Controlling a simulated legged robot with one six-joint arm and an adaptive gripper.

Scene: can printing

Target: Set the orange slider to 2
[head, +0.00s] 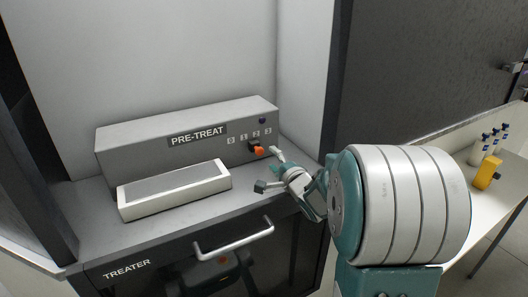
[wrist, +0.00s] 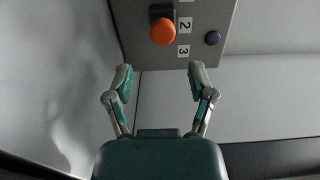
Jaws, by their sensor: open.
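The orange slider knob (head: 259,151) sits on a dark base on the front of the grey PRE-TREAT unit (head: 120,153), below a row of labels 0, 1, 2 and 3. It looks near the 2 label. In the wrist view the orange knob (wrist: 162,31) is beside the 2 label (wrist: 185,24); the 3 label (wrist: 183,50) is lower. Its exact setting is hard to tell. My gripper (head: 268,170) is open and empty in front of the knob. In the wrist view my gripper's (wrist: 160,74) spread fingers point toward the knob, apart from it.
A dark round button (wrist: 212,38) sits beside the labels. A white-framed tray (head: 145,208) stands on the counter left of my gripper. The treater's handle (head: 234,244) sticks out below. A side table at right holds bottles and a yellow object (head: 487,172).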

